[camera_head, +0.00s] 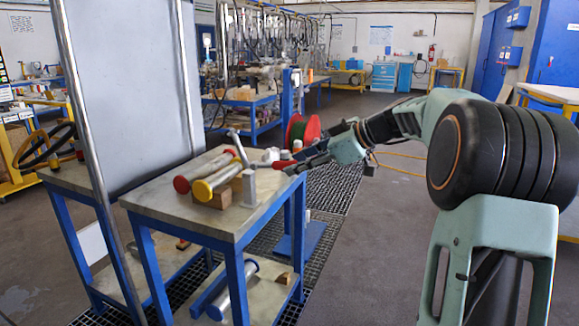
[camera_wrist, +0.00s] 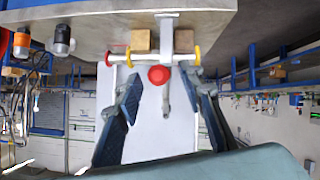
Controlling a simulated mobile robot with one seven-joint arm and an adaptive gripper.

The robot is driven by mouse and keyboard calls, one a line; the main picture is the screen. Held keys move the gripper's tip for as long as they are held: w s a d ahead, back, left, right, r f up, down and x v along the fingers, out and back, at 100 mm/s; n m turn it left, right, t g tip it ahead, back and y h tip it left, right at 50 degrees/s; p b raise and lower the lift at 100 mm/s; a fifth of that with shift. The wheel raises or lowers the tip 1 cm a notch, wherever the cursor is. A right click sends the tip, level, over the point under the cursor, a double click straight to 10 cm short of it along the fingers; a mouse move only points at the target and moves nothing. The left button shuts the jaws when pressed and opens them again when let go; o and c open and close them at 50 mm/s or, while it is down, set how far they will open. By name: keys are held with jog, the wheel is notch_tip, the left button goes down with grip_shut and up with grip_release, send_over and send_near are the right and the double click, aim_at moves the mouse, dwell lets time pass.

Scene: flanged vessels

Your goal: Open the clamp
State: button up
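Two metal flanged vessels lie on wooden blocks on a workbench; one has a red end (camera_head: 181,185), the other a yellow end (camera_head: 202,192). A grey metal fitting with a lever (camera_head: 237,146) stands above them; it seems to be the clamp, but its closure is too small to make out. In the wrist view a round red part (camera_wrist: 158,75) and a grey lever (camera_wrist: 165,101) show between my fingers, in line with the vessels. My gripper (camera_head: 290,161) is open over the right end of the bench. No contact is visible. It also shows in the wrist view (camera_wrist: 160,82).
The bench (camera_head: 160,200) has blue legs and a lower shelf with another metal cylinder (camera_head: 232,288). A large grey panel (camera_head: 130,90) rises behind at left. Open floor (camera_head: 365,265) lies to the right.

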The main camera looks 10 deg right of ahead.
jog(key=v, duration=0.8)
jog(key=shift+r, duration=0.1)
